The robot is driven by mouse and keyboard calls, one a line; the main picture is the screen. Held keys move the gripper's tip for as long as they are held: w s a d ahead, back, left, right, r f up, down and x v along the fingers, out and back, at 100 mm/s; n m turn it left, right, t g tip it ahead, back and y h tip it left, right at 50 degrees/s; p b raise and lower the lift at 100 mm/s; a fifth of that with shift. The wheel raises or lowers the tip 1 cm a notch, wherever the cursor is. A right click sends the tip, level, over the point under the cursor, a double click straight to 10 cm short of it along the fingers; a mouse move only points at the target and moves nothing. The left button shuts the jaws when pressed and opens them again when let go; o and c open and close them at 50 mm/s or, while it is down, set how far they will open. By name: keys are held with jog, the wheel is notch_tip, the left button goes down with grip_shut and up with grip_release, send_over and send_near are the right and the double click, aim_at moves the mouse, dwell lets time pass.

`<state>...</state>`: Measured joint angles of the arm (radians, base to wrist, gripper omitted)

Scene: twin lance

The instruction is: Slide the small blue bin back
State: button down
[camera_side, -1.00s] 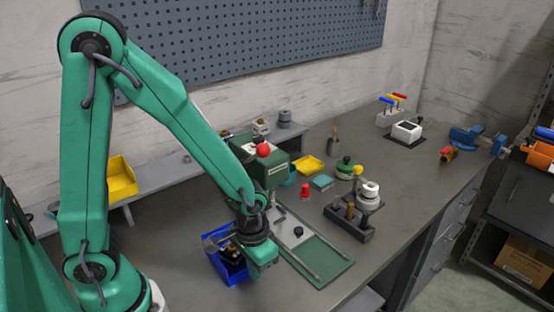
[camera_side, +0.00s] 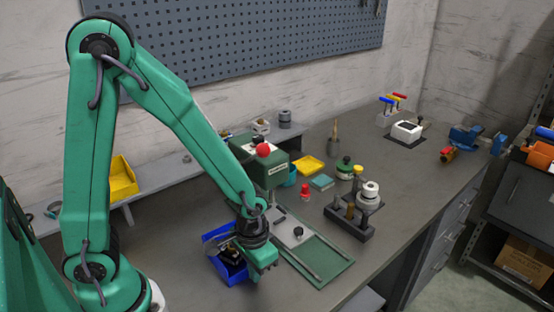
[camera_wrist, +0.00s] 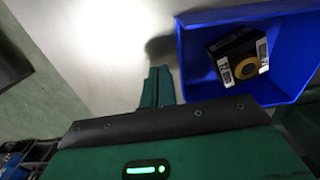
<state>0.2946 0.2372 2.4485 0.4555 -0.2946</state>
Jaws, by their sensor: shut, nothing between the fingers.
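The small blue bin (camera_side: 227,262) stands on the bench at the front, left of the green machine's base plate. In the wrist view the bin (camera_wrist: 191,60) is at the upper right, with a black box with a yellow ring (camera_wrist: 238,58) inside it. My gripper (camera_side: 262,270) is low at the bin's right side and partly covers it. In the wrist view my gripper (camera_wrist: 157,85) is shut and empty, with its fingers just outside the bin's wall. I cannot tell whether the fingers touch the wall.
A green machine with a red knob (camera_side: 266,165) and its green base plate (camera_side: 325,267) stand right of the bin. A yellow bin (camera_side: 122,180) is on the grey shelf (camera_side: 165,179) behind. Bare bench lies between the blue bin and that shelf.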

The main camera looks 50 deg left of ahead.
aim_at(238, 254)
jog(key=shift+f, duration=0.95)
dwell(1.1)
jog(key=shift+r, duration=0.25)
dwell(0.5)
jog(key=shift+a, duration=0.95)
jog(key=shift+a, duration=0.25)
jog(key=shift+a, duration=0.75)
jog(key=shift+a, duration=0.2)
dwell(0.3)
jog(key=shift+a, duration=0.8)
jog(key=shift+a, duration=0.3)
